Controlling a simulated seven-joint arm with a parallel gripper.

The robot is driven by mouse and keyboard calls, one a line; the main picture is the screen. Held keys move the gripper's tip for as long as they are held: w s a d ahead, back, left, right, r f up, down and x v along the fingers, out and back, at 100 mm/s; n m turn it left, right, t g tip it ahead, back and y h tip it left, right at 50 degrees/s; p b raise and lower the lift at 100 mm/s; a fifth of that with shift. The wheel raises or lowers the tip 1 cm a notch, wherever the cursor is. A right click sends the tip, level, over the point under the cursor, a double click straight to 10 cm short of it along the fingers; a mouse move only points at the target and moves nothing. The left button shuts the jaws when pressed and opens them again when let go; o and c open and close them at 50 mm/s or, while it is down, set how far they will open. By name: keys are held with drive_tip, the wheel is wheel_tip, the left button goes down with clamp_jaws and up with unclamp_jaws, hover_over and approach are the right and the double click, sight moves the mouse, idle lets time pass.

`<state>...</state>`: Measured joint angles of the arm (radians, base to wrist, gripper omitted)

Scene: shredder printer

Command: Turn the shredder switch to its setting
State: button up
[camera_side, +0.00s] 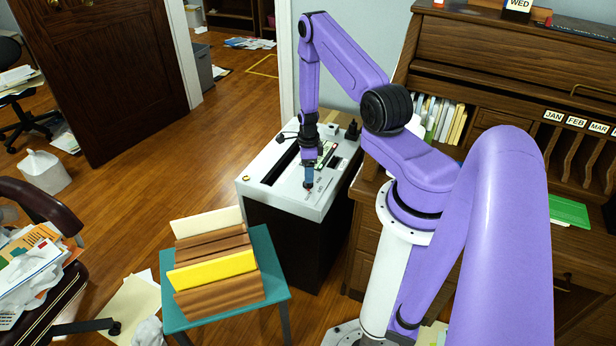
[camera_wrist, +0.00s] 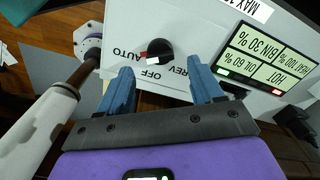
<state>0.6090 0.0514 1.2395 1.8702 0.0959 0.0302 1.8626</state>
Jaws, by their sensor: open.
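The shredder (camera_side: 333,191) is a black cabinet with a white top, standing beside the desk in the side view. Its switch (camera_wrist: 159,48) is a round black knob with red and white marks, in the upper middle of the wrist view. The labels AUTO, OFF and REV are printed around the knob, upside down in that view. The white mark faces the OFF label. My gripper (camera_wrist: 163,88) has blue fingers, spread apart and empty, with the knob beyond the gap between their tips. In the side view my gripper (camera_side: 308,184) points down over the shredder top, and the knob is hard to make out.
A lit display (camera_wrist: 266,62) reading HOT, OIL and BIN percentages is beside the switch. A teal stool (camera_side: 276,272) with brown and yellow folders stands in front of the shredder. The wooden desk (camera_side: 475,60) is at the right. Open floor lies left of the shredder.

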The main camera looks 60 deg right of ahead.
drive_tip(key=shift+f, duration=1.8)
drive_tip(key=c, duration=1.1)
